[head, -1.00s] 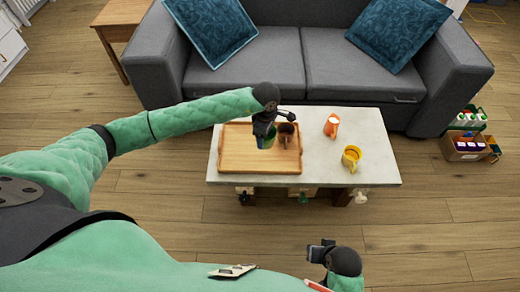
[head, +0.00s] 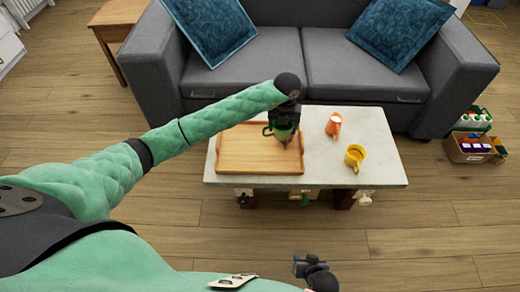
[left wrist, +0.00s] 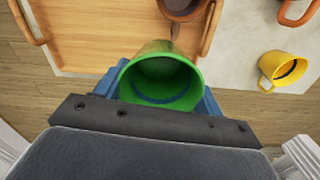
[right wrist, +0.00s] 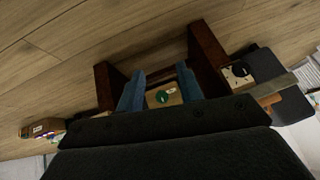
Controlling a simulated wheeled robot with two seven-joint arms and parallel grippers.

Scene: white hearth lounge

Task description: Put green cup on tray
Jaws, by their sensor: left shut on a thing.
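The green cup (head: 284,133) is held in my left gripper (head: 284,122), over the right part of the wooden tray (head: 240,150) in the head view. In the left wrist view the green cup (left wrist: 160,85) sits upright between the blue fingers, its open mouth showing, over the tray's near right corner; its height above the tray is unclear. A brown cup (left wrist: 182,8) is on the tray just beyond it; the gripper hides it in the head view. My right gripper (head: 311,267) is low, away from the table; its fingers (right wrist: 160,92) are apart and empty.
The tray lies on the left of the pale coffee table (head: 385,155). An orange cup (head: 333,125) and a yellow cup (head: 355,157) stand right of the tray. A grey sofa (head: 350,70) is behind the table. The tray's left part is clear.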

